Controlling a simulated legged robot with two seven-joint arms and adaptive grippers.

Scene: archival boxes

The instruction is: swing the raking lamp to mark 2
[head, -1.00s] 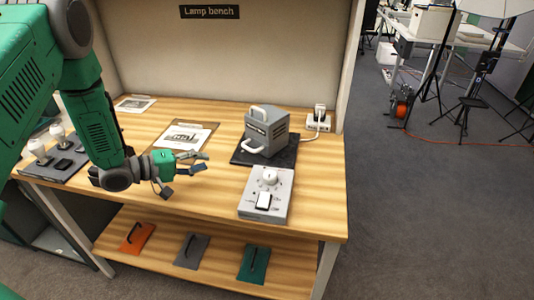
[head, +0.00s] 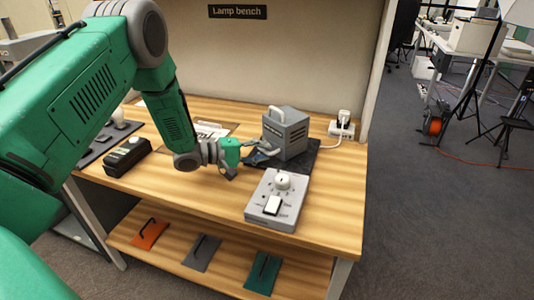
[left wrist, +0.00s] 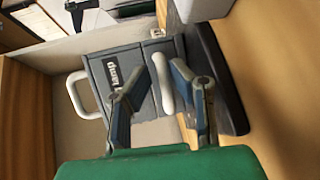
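The grey lamp housing (head: 286,134), with a white handle on top and a pale lever bar (left wrist: 162,85) low on its front, stands on a dark base plate (head: 302,158) on the bench. In the left wrist view its label (left wrist: 113,72) reads "Lamp", partly hidden by a finger. My left gripper (head: 262,152) is at the lamp's front left. In the left wrist view its two fingers are apart, one on each side of the lever bar, with gaps; contact cannot be told. I cannot make out mark 2. My right gripper is not in view.
A grey control box (head: 270,205) with a white dial and switch stands in front of the lamp. A white socket (head: 342,130) with a cable is to its right. A black device (head: 127,156) lies left. Orange, grey and green folders lie on the lower shelf (head: 223,262).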

